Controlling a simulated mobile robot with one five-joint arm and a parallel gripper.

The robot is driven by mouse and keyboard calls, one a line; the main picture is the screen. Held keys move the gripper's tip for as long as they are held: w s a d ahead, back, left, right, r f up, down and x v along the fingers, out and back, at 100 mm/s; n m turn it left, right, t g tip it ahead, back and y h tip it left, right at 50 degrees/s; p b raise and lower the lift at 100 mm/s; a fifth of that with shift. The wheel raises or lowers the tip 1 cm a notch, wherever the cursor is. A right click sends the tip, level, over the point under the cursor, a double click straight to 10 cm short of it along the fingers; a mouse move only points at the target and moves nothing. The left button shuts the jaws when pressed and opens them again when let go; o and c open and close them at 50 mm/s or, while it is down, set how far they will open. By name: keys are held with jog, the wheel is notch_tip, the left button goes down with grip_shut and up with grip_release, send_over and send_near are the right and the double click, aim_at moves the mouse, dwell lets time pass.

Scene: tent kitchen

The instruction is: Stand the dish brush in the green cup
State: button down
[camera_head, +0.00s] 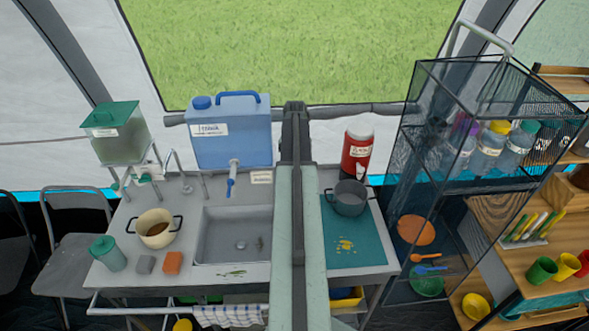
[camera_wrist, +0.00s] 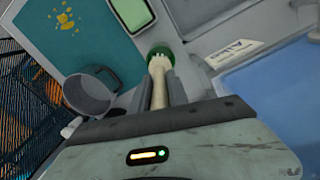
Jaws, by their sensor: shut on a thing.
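My gripper (camera_wrist: 160,80) is shut on the dish brush, with a finger on each side of its cream handle (camera_wrist: 159,88). The brush's green head (camera_wrist: 160,53) points away from the palm, beyond the fingertips. In the head view my arm rises through the middle, and I cannot make out the gripper or the brush. A teal-green cup-like vessel (camera_head: 108,252) stands at the counter's left front. A brighter green cup (camera_head: 541,270) stands on the right shelf beside a yellow cup (camera_head: 565,265) and a red one.
The sink (camera_head: 232,240) lies left of my arm, with the blue water jug (camera_head: 228,135) behind it. A cream pot (camera_head: 156,238), grey sponge (camera_head: 146,264) and orange sponge (camera_head: 172,263) are near the teal vessel. Right of my arm are a grey pot (camera_head: 349,202) and teal mat (camera_head: 350,232).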

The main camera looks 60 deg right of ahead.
jog(key=shift+f+b, duration=2.65)
jog(key=shift+f, duration=0.4)
jog(key=c, duration=1.2)
grip_release()
jog(key=shift+r, duration=0.2)
notch_tip(320, 180, up, 8)
jog(key=p, duration=0.8)
jog(key=shift+f, duration=0.25)
